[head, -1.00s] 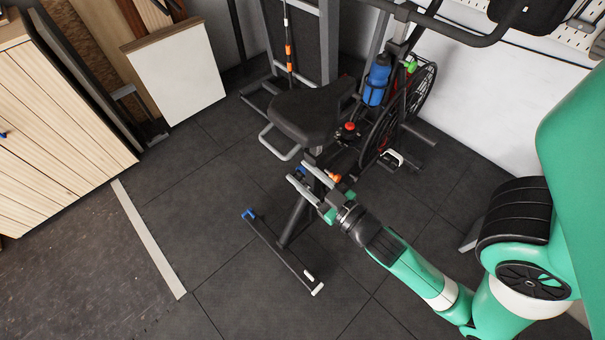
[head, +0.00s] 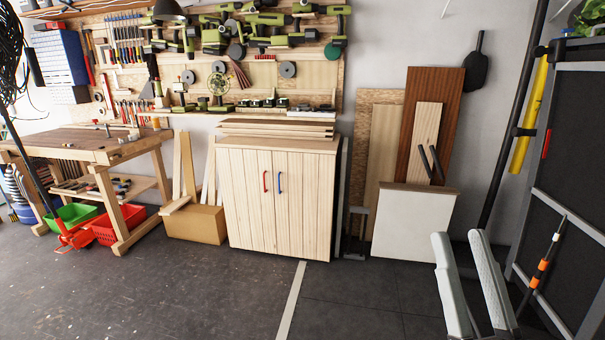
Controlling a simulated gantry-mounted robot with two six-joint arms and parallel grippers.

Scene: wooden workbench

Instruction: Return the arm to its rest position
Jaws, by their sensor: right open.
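My right gripper (head: 460,238) reaches up from the lower right of the head view. Its two long grey fingers are apart, with nothing between them. The rest of that arm is below the picture edge. My left gripper does not show.
A wooden cabinet (head: 281,205) stands against the back wall, with a white panel (head: 413,222) and boards to its right. A workbench (head: 85,147) is at left, with green and red bins under it. A dark framed panel (head: 567,190) is at far right. The dark floor (head: 190,290) in front is clear.

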